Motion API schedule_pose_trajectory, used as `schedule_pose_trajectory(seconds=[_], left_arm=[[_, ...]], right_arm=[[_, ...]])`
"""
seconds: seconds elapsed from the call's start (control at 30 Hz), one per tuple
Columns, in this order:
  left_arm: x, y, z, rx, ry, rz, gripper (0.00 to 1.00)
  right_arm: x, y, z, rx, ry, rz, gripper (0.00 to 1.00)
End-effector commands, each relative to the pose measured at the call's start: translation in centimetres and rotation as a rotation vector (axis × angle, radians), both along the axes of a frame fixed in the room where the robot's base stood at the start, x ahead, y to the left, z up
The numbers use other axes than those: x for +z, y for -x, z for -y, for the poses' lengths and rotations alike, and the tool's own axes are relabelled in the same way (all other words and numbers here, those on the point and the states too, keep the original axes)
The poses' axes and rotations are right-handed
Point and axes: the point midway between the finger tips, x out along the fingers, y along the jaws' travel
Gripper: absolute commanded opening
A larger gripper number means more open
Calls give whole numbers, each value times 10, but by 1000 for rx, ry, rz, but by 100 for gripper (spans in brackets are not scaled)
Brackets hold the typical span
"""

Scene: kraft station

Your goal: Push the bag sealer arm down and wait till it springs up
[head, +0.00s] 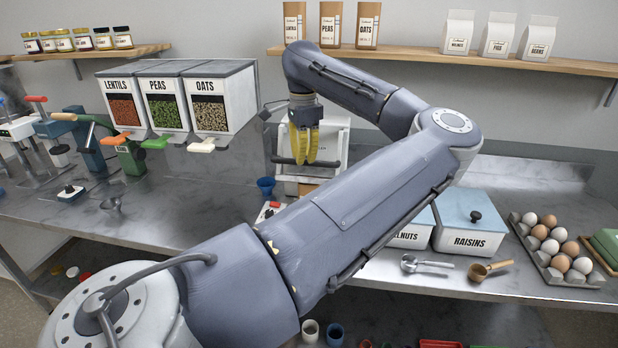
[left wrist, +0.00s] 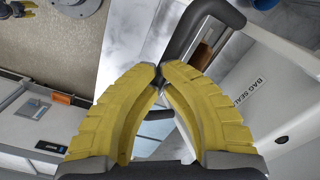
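The bag sealer (head: 328,140) is a white machine on the counter, below the shelf and partly hidden behind my left arm. Its dark bar-shaped arm (head: 325,163) crosses its front, and the sealer's label side (left wrist: 262,95) shows in the left wrist view. My left gripper (head: 306,160) points down at the sealer with its yellow fingers together and nothing seen between them. In the left wrist view the fingertips (left wrist: 160,72) overlap the dark bar (left wrist: 195,32); I cannot tell whether they touch it. Yellow fingers at the top left edge there look like my right gripper (left wrist: 20,8).
Bins of lentils, peas and oats (head: 178,100) stand left of the sealer. A blue cup (head: 266,187) stands close in front of it. The raisins box (head: 474,220), scoops and egg tray (head: 555,245) are to the right. A shelf (head: 440,58) runs above.

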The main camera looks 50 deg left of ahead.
Motion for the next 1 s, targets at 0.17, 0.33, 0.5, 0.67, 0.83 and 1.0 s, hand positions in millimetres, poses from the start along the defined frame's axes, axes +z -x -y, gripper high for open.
schedule_pose_trajectory(seconds=[0.17, 0.33, 0.5, 0.67, 0.83, 1.0], left_arm=[[-7, 0, 0, 0, 1, -1, 0], [-12, -1, -1, 1, 1, 0, 0], [-12, -1, -1, 1, 1, 0, 0], [-12, -1, -1, 1, 1, 0, 0], [-14, -1, -1, 1, 1, -1, 0], [-20, -1, -2, 1, 1, -1, 0]], right_arm=[[0, 0, 0, 0, 0, 0, 44], [0, 0, 0, 0, 0, 0, 44], [0, 0, 0, 0, 0, 0, 44], [0, 0, 0, 0, 0, 0, 44], [0, 0, 0, 0, 0, 0, 44], [0, 0, 0, 0, 0, 0, 44]])
